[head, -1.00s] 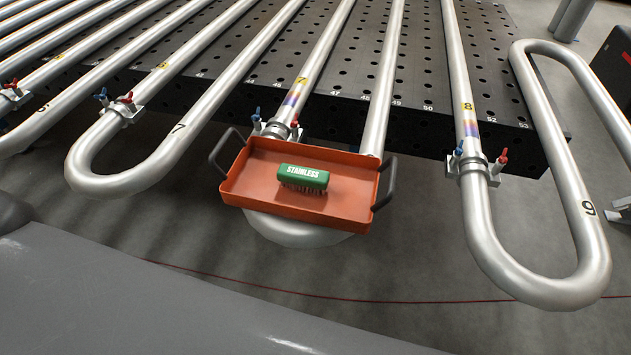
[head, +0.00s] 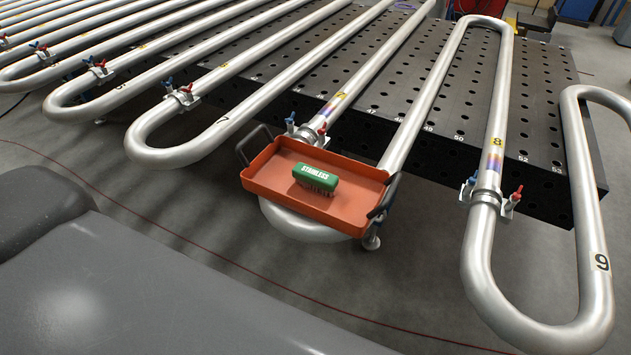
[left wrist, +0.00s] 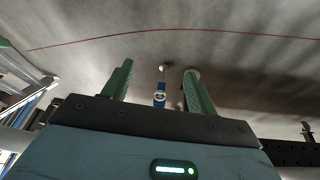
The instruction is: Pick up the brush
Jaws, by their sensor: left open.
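The brush (head: 316,179) is a green block marked "STAINLESS" with dark bristles below. It lies in the orange tray (head: 262,184), which has dark handles and rests over the bend of a steel pipe in the head view. My left gripper (left wrist: 158,78) shows in the left wrist view with its two green fingers apart and nothing between them. Beyond the fingers is grey floor. The brush is not visible in the left wrist view, and neither gripper shows in the head view.
Steel serpentine pipes (head: 480,250) lie on a black perforated table (head: 540,130) and overhang its front edge. Clamps with red and blue handles (head: 184,96) hold the bends. The grey floor (head: 190,225) in front of the tray is clear apart from a red line.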

